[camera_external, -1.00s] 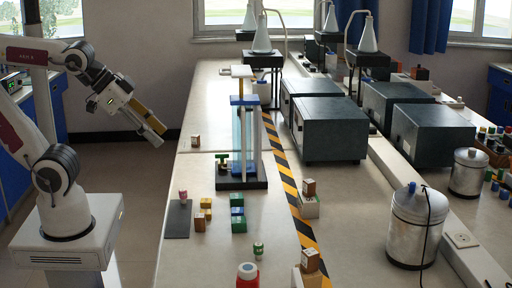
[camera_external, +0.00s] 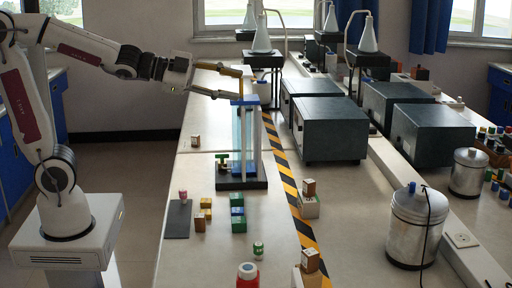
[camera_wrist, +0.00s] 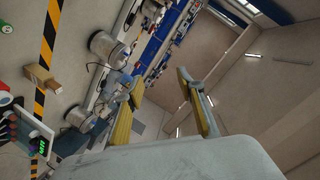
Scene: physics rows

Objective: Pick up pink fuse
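The pink fuse (camera_external: 183,196) is a small pink cylinder with a pale lower part. It stands upright on a dark grey mat (camera_external: 178,222) near the table's left edge in the external view. My gripper (camera_external: 241,84) is open, with its yellow fingers spread and nothing between them.
Small yellow, brown, green and blue blocks (camera_external: 238,212) stand right of the mat. Dark boxes (camera_external: 329,128) and metal canisters (camera_external: 417,228) stand further right. The table's left middle is fairly clear.

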